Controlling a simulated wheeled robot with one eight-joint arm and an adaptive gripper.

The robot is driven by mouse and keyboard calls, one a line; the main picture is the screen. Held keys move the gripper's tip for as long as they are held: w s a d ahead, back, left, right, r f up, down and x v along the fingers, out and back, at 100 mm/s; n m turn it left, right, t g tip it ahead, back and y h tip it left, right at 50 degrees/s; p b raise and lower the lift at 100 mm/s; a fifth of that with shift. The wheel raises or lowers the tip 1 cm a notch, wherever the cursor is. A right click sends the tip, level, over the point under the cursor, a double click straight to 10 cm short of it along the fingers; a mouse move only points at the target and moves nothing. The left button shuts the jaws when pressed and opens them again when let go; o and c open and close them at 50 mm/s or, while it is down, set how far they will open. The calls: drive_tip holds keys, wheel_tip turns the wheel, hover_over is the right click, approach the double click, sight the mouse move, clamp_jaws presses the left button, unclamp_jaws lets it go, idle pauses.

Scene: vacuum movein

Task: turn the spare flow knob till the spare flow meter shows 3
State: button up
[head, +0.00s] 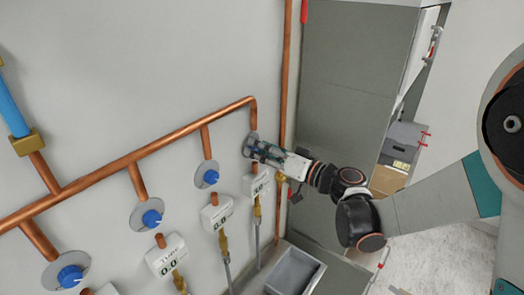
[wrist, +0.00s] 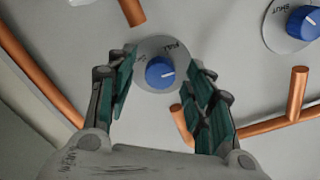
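A blue round knob (wrist: 160,72) with a white pointer mark sits on a grey wall plate (wrist: 152,48) lettered FULL in the wrist view. In the head view my gripper covers this knob at the right end of the copper pipe. My gripper (wrist: 164,60) is open, with one green-padded finger on each side of the knob; I cannot tell whether they touch it. In the head view my gripper (head: 252,148) reaches the wall from the right. A white meter box (head: 257,184) hangs just below it; its reading is too small to tell. No label reading spare is legible.
Further left are other blue knobs (head: 209,177), (head: 152,218) and (head: 70,276). Meter boxes (head: 217,212) and (head: 167,256) show 0.0. A neighbouring knob (wrist: 305,22) is at the wrist view's upper right. A copper pipe (head: 286,80) runs upright beside my gripper; a grey bin (head: 294,272) stands below.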

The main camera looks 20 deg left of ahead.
drive_tip(key=v, duration=1.2)
drive_tip(key=s+d+f+m+h+b, duration=0.1)
drive_tip(key=s+d+f+h+b, duration=0.25)
drive_tip(key=f+b, duration=0.4)
drive_tip(key=s+d+f+m+h+b, duration=0.2)
drive_tip(key=s+d+f+h+b, duration=0.15)
drive_tip(key=f+b, duration=0.4)
drive_tip(key=s+d+f+m+h+b, duration=0.1)
drive_tip(key=s+d+f+h+b, duration=0.3)
drive_tip(key=d+f, duration=0.5)
drive_tip(key=s+d+f+m+h+b, duration=0.2)
drive_tip(key=s+d+f+h+b, duration=0.3)
drive_tip(key=s+d+f+b, duration=0.2)
drive_tip(key=shift+s+d+f+m+h+b, duration=0.35)
drive_tip(key=shift+d+f+b, duration=1)
drive_tip(key=shift+b, duration=0.95)
